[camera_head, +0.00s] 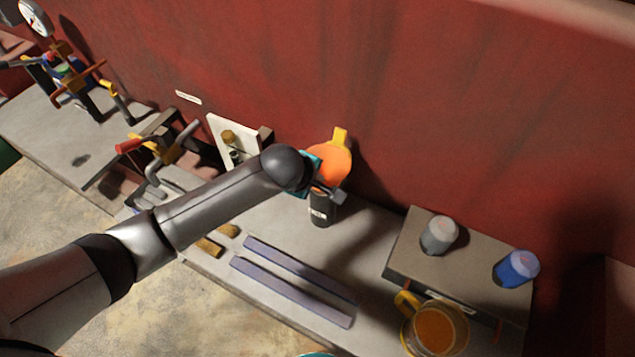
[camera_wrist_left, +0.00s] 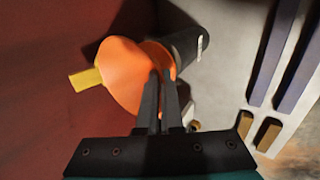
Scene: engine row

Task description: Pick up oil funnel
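The oil funnel (camera_head: 331,163) is orange with a yellow tab, near the red wall at the back of the grey bench. It also shows in the left wrist view (camera_wrist_left: 128,72), tilted in that picture, with its tab to the left. My left gripper (camera_head: 333,191) is at the funnel's near side. In the wrist view its two fingers (camera_wrist_left: 161,76) are close together, with the funnel's edge at their tips; they look shut on it. A dark cylindrical container (camera_head: 321,209) stands just below the funnel and shows beside it in the wrist view (camera_wrist_left: 185,45). My right gripper is not in view.
Two long blue-grey bars (camera_head: 300,270) lie on the bench in front. To the right, a raised block (camera_head: 408,262) carries a grey cup (camera_head: 439,235) and a blue cup (camera_head: 516,268). An amber-filled jug (camera_head: 437,329) stands before it. Clamps and tools crowd the left.

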